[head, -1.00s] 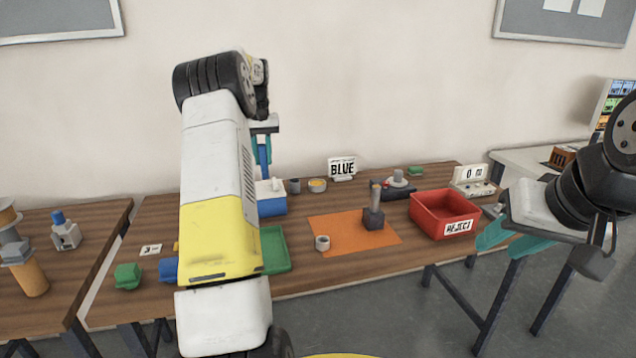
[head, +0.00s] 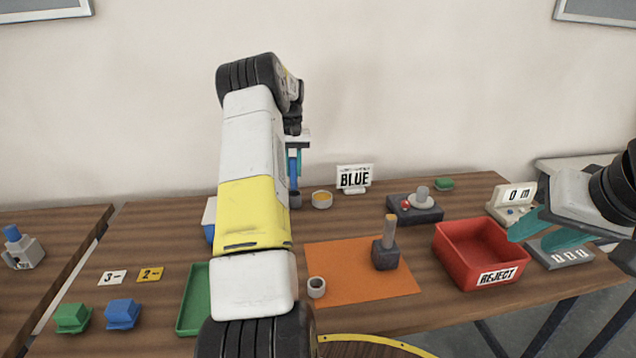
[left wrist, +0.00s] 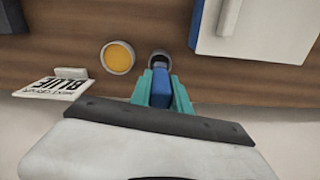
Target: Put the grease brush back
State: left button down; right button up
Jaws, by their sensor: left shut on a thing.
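My left gripper (head: 294,166) is shut on the blue handle of the grease brush (left wrist: 160,88), which points down near the back of the table. A small dark cup (head: 295,199) stands just below it; it also shows in the left wrist view (left wrist: 160,56) right at the brush's lower end. The bristles are hidden, and I cannot tell how far the brush is inside the cup. The round grease pot (head: 322,200) with yellow-orange content stands to the right of the cup in the head view. My right gripper (head: 545,233) is open and empty near the red bin.
A BLUE sign (head: 354,178) stands behind the pot. A blue-and-white box (head: 209,220) is left of the cup, partly behind my arm. An orange mat (head: 340,287) bears a dark block with a peg (head: 386,254). A red REJECT bin (head: 485,270) stands at right.

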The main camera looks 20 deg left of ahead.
aim_at(294, 181)
pick_arm(q)
jog(key=shift+f, duration=3)
jog(key=c, duration=1.2)
grip_release()
jog(key=shift+c, duration=0.2)
